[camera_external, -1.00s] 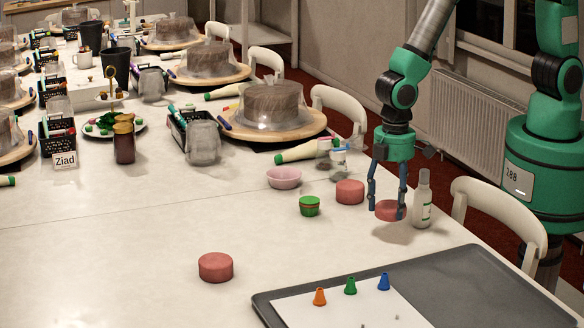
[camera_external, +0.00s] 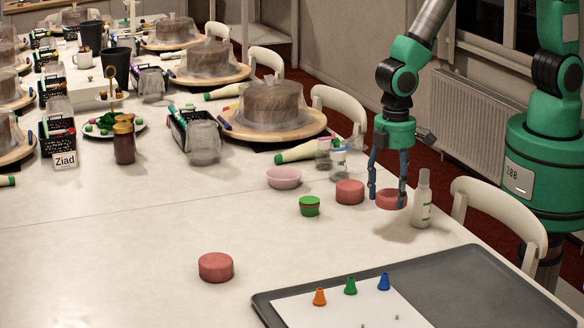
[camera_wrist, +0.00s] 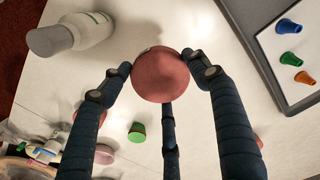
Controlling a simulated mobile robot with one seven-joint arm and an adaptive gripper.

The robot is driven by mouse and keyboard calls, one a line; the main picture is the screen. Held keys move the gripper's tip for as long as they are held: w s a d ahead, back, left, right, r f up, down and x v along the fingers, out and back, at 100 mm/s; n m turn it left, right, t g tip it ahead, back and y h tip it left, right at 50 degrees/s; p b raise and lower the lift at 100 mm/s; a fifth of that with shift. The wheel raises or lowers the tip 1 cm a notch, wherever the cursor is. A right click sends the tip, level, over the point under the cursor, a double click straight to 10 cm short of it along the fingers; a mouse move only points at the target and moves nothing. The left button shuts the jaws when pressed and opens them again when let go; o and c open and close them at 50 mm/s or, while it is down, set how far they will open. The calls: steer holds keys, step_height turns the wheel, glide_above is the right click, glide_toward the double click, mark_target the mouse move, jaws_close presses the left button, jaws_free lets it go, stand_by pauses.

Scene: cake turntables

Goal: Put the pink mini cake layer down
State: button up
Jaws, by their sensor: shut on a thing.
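My gripper (camera_external: 388,200) is shut on a pink mini cake layer (camera_external: 391,199), a short round disc. The fingers grip its sides, and it appears to hang a little above the white table, with a soft shadow below. In the wrist view the held layer (camera_wrist: 160,75) sits level between the fingertips. A second pink layer (camera_external: 350,192) stands on the table just left of the held one. A third pink layer (camera_external: 215,267) stands alone at the front left.
A white bottle (camera_external: 422,199) stands close to the right of my gripper. A green tub (camera_external: 309,206) and a pink bowl (camera_external: 284,177) are to the left. A grey tray (camera_external: 470,280) with coloured nozzles lies in front. The table's front left is mostly clear.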

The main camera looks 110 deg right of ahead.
steer(key=shift+w, duration=0.1)
steer(key=shift+m, duration=0.6)
steer(key=shift+w+a+f+b, duration=0.2)
steer(key=shift+w+f, duration=0.6)
steer(key=shift+w, duration=0.85)
steer(key=shift+w+a+f+b, duration=0.2)
steer(key=shift+w+f, duration=0.55)
steer(key=shift+w, duration=0.9)
steer(key=shift+w+a+f+b, duration=0.2)
steer(key=shift+w+f, duration=0.6)
steer(key=shift+w, duration=0.85)
steer(key=shift+w, duration=0.1)
steer(key=b, duration=0.2)
glide_above(295, 265)
steer(key=s, duration=0.1)
steer(key=shift+f, duration=0.8)
steer(key=shift+w, duration=0.55)
steer(key=shift+f+b, duration=0.8)
steer(key=shift+f, duration=0.9)
steer(key=shift+f, duration=0.1)
